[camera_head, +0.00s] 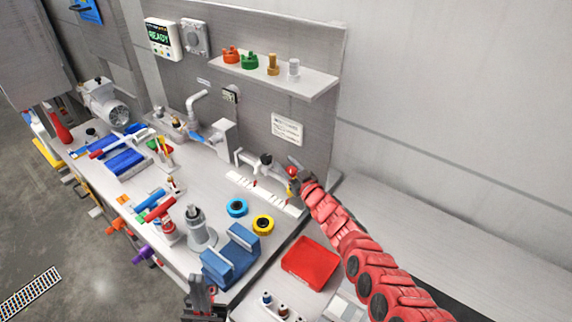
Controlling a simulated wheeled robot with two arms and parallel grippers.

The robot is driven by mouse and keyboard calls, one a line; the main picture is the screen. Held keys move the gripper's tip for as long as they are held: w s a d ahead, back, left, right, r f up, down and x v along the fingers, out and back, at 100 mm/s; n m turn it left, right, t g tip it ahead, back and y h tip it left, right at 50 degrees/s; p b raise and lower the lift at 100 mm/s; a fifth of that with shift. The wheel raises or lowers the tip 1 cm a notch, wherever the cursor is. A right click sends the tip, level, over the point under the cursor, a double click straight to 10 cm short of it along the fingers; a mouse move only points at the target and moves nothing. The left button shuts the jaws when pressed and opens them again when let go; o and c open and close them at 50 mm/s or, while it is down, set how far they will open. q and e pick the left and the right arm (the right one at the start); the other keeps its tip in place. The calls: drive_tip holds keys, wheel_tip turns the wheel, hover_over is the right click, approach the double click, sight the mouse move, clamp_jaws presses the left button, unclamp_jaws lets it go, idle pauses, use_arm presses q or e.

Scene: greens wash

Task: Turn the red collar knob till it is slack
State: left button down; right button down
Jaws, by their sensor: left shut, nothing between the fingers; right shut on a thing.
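The red collar knob (291,171) is a small red piece at the right end of the pipework along the foot of the grey back panel. My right gripper (297,172) is at it, shut on it, and partly hides it. How far the knob is turned cannot be told at this size. My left gripper (199,288) is at the bottom of the view, shut and empty, in front of the blue block and far from the knob.
A black-topped valve (265,160) stands left of the knob, above a white strip (262,191). Blue (237,207) and yellow (263,224) rings, a blue block (231,256) and a red tray (311,262) lie nearer. A shelf (290,78) with coloured knobs hangs above.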

drive_tip(key=shift+c, duration=1.6)
unclamp_jaws()
drive_tip(key=shift+r, duration=0.1)
drive_tip(key=shift+d, duration=0.1)
drive_tip(key=shift+s+d+p, duration=0.4)
drive_tip(key=shift+p, duration=0.1)
drive_tip(key=p+v, duration=0.3)
drive_tip(key=v, duration=0.2)
drive_tip(key=shift+a+r, duration=0.1)
drive_tip(key=shift+r, duration=0.1)
drive_tip(key=p+v, duration=0.3)
drive_tip(key=v, duration=0.8)
drive_tip(key=shift+s+f, duration=0.25)
drive_tip(key=shift+f, duration=0.05)
